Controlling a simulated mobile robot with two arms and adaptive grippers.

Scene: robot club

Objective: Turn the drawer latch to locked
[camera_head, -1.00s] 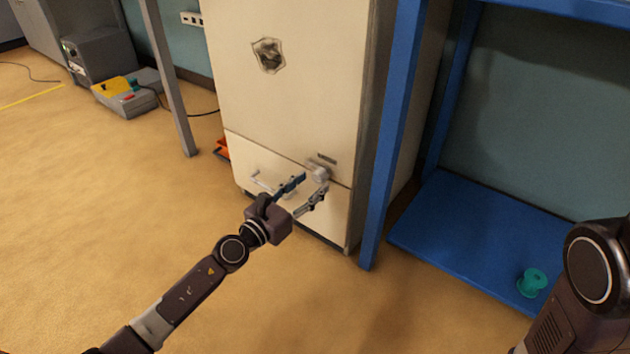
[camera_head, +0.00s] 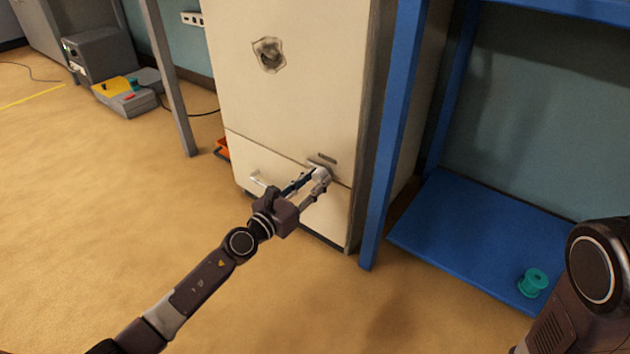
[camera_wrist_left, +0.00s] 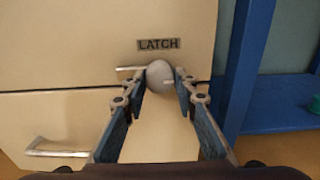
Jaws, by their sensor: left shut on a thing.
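The drawer latch has a pale rounded knob (camera_wrist_left: 159,76) below a plate marked LATCH (camera_wrist_left: 158,44) in the left wrist view. In the head view the latch (camera_head: 322,172) sits near the seam above the drawer, partly hidden by the fingers. My left gripper (camera_head: 319,178) is shut on the knob, with one finger on each side; its fingertips (camera_wrist_left: 163,77) also show in the left wrist view. A short bar of the latch points left from the knob. The drawer (camera_head: 322,217) is closed, with a metal handle (camera_wrist_left: 53,149) at lower left. My right gripper is out of view.
A blue shelf unit (camera_head: 465,231) stands right of the cream cabinet (camera_head: 300,90), its post close to the drawer. A teal spool (camera_head: 533,282) sits on its lower shelf. The floor at left is mostly clear.

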